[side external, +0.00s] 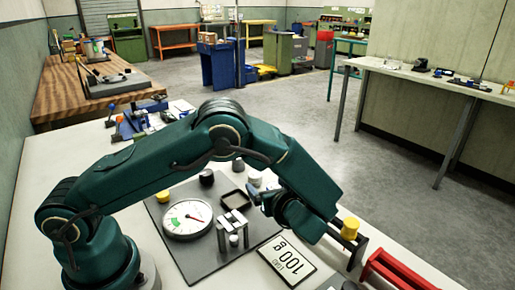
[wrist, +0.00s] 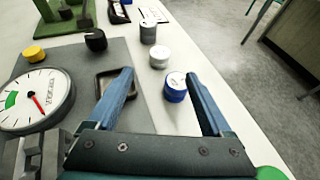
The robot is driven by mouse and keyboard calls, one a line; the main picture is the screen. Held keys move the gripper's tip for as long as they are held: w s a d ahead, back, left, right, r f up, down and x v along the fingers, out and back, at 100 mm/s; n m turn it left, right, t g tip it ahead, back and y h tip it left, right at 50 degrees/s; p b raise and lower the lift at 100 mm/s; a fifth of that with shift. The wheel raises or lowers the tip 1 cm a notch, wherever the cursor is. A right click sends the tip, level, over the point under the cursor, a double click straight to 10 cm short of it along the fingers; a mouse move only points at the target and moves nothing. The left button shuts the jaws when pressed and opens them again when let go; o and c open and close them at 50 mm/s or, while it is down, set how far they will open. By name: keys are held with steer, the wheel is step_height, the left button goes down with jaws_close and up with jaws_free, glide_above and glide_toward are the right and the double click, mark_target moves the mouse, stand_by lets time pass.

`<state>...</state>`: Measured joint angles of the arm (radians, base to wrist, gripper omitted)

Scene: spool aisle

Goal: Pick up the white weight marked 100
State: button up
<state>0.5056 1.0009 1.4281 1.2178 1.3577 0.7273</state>
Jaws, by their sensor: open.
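A white weight (wrist: 159,56) stands upright on the pale bench, just beyond my fingertips in the wrist view; it also shows in the side view (side external: 255,179). I cannot read its mark. My gripper (wrist: 158,73) is open and empty, its blue fingers spread wide. A blue weight with a pale top (wrist: 174,90) stands between the fingers in the picture, nearer than the white one. In the side view my gripper (side external: 262,201) points down beside the mat, partly hidden by my arm. A card reading "LOAD 100 g" (side external: 287,260) lies on the bench.
A grey weight (wrist: 148,31) stands behind the white one. A grey mat (side external: 205,258) holds a dial scale (side external: 187,218), a square dark tray (side external: 234,199), a black weight (wrist: 95,40) and a yellow weight (wrist: 33,53). A red rack (side external: 398,270) is at front right.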

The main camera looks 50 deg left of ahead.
mark_target(256, 175)
steer(key=x, duration=1)
steer(key=shift+a, duration=0.1)
jaws_close()
steer(key=shift+r, duration=0.1)
